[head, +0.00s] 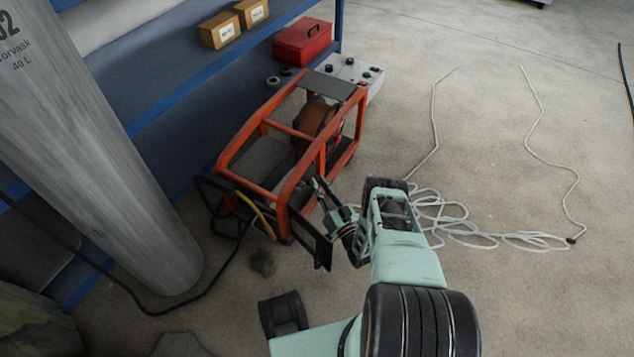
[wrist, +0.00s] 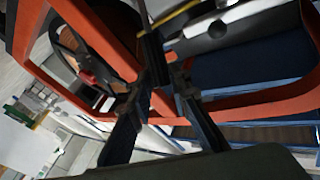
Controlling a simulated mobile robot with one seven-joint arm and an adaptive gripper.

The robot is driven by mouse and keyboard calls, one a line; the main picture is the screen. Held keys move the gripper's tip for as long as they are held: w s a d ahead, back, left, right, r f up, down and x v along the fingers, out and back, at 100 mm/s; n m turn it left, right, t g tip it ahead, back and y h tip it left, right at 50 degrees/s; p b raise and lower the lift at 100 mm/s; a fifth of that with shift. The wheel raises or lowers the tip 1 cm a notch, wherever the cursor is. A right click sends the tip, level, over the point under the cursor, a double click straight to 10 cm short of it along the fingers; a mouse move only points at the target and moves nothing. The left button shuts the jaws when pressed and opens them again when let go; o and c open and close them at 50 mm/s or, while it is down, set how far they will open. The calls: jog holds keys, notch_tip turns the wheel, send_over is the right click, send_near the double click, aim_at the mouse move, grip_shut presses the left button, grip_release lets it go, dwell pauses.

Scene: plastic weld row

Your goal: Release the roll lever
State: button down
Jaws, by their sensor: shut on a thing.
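The orange-framed machine (head: 290,150) stands on the floor, with a brown roll (head: 316,117) inside its frame. My gripper (head: 322,192) reaches the near right side of this frame. In the wrist view my gripper (wrist: 162,82) has its two dark fingers closed around a thin dark bar (wrist: 152,50), which looks like the roll lever. The bar rises past an orange frame tube (wrist: 105,42). Where the bar joins the machine is hidden, and its exact angle is hard to tell.
A blue shelf (head: 180,95) stands behind the machine, with cardboard boxes (head: 220,31) and a red toolbox (head: 302,42). A tall grey cylinder (head: 110,150) is at left. A coiled white cable (head: 450,215) lies right; the floor beyond is open.

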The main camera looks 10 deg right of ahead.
jog(key=shift+s+d+f, duration=0.1)
jog(key=shift+d+f, duration=0.05)
dwell(0.5)
jog(key=c, duration=1.8)
grip_release()
